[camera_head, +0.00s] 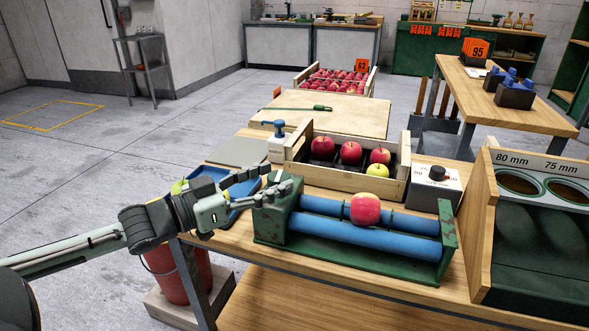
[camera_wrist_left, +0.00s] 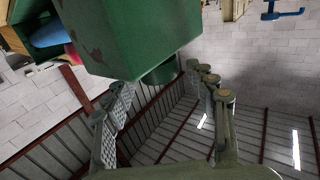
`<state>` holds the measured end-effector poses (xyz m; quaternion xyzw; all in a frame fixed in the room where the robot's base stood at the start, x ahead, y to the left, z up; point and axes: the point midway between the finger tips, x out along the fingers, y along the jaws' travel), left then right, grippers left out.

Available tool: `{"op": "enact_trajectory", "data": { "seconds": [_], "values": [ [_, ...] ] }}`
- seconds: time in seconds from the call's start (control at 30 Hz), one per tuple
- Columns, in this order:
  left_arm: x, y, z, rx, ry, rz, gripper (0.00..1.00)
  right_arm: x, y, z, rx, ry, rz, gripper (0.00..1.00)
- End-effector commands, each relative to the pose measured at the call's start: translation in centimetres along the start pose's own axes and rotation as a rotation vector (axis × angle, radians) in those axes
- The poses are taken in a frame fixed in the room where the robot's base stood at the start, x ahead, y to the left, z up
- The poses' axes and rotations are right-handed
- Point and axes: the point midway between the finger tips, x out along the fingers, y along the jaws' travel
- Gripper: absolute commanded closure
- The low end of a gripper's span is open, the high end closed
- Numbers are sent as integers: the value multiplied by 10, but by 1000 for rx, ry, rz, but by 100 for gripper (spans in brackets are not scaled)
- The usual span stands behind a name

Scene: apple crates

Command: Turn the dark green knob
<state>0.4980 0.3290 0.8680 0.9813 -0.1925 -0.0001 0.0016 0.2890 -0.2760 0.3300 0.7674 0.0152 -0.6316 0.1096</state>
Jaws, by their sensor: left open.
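The dark green knob (camera_wrist_left: 160,73) is a short round cylinder on the end of the green roller stand (camera_wrist_left: 135,35), seen in the left wrist view. In the head view the stand (camera_head: 350,262) has two blue rollers with a red apple (camera_head: 365,208) on them; my fingers hide the knob there. My left gripper (camera_head: 272,182) is open at the stand's left end. In the left wrist view its fingers (camera_wrist_left: 160,88) are spread on either side of the knob, with gaps visible; contact cannot be told. My right gripper is not in view.
A box with a black dial (camera_head: 436,180) and a sizing chute (camera_head: 530,240) stand right. A blue tray (camera_head: 215,175) lies behind my gripper.

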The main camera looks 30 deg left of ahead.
Motion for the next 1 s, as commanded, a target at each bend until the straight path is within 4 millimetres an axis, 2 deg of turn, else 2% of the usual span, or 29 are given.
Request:
{"op": "enact_trajectory", "data": {
  "seconds": [0.3, 0.5, 0.93, 1.0],
  "values": [
    [40, 0, -2, 4, 4, 0, 43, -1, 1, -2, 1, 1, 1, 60],
    [55, 0, -1, 3, 2, 0, 43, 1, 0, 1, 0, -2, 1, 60],
    [60, 0, 0, 3, -1, 0, 43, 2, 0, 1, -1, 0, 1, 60],
    [60, 0, 0, 3, -1, 0, 52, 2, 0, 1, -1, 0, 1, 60]
  ]
}}
